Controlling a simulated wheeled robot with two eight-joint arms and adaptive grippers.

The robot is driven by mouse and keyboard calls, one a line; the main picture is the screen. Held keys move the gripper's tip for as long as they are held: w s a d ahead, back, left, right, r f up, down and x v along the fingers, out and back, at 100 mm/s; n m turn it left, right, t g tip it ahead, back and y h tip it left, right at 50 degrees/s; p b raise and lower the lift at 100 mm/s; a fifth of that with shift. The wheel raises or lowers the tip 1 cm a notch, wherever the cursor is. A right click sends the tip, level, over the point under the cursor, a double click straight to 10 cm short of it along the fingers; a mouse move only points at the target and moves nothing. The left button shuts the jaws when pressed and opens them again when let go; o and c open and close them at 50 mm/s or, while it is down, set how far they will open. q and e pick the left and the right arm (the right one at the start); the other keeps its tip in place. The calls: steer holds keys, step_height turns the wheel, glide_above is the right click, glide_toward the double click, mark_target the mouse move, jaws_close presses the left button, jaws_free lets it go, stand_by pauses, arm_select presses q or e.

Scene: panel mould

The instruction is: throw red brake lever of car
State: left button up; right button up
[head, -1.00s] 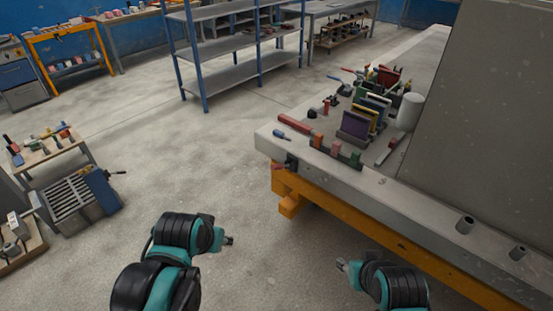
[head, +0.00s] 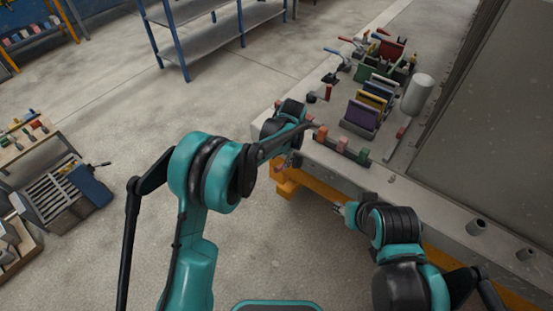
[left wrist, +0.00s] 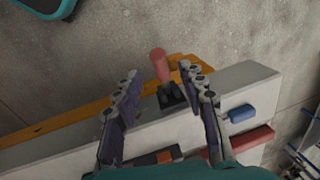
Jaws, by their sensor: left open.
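The red brake lever (left wrist: 160,65) stands on a dark base (left wrist: 172,97) at the side of the car's grey deck (left wrist: 250,85), above its orange frame (left wrist: 60,122). My left gripper (left wrist: 159,74) is open, with its two fingers on either side of the lever in the left wrist view; I see no contact. The lever's base is nearer the right finger. In the head view my left gripper (head: 288,163) points down at the deck's near corner and largely hides the lever. My right gripper (head: 340,208) hangs beside the deck's edge, too small to read.
The deck carries purple (head: 360,118) and other coloured panels, a white cylinder (head: 417,94) and several coloured blocks. A blue block (left wrist: 240,113) and a red bar (left wrist: 252,139) lie near the lever. Open floor (head: 120,110) lies to the left.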

mark_target(278, 167)
arm_select(q)
steer(key=f, duration=0.2)
steer(key=f+b, duration=0.1)
steer(key=f, duration=0.2)
steer(key=a+f+b, duration=0.1)
steer(key=f, duration=0.1)
steer(key=shift+w+f, duration=0.35)
steer(key=shift+w, duration=0.05)
jaws_close()
